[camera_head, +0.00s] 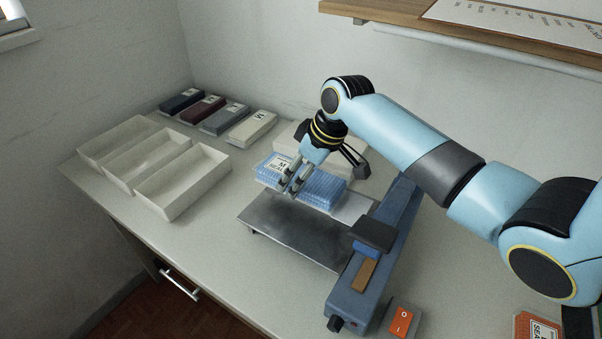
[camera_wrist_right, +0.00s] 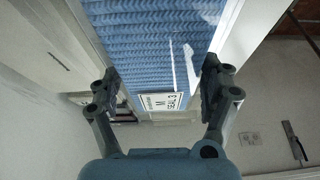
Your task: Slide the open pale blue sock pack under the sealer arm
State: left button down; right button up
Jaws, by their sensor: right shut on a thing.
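The pale blue sock pack (camera_head: 318,187), a ribbed blue bundle in clear wrap with a white size label, is at the back edge of the metal plate (camera_head: 300,232). My right gripper (camera_head: 289,184) is shut on it near its label end. In the right wrist view the pack (camera_wrist_right: 150,45) lies between the two fingers (camera_wrist_right: 160,88). The blue sealer arm (camera_head: 400,208), with a black block (camera_head: 373,233) on it, runs along the plate's right side. The pack is left of the arm, apart from it. The pack's open end is not clear. My left gripper is out of view.
Three empty cream trays (camera_head: 176,212) stand at the left. Several dark and pale packs (camera_head: 223,120) lie in a row behind them. A pale block (camera_head: 292,131) is behind my gripper. An orange switch (camera_head: 403,320) sits at the front right. A shelf (camera_head: 385,17) hangs above.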

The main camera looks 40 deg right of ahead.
aim_at(312, 177)
jog(key=shift+f+b, duration=2.5)
jog(key=shift+f, duration=0.35)
jog(key=o, duration=1.2)
jog(key=v, duration=1.2)
jog(key=shift+r, duration=0.1)
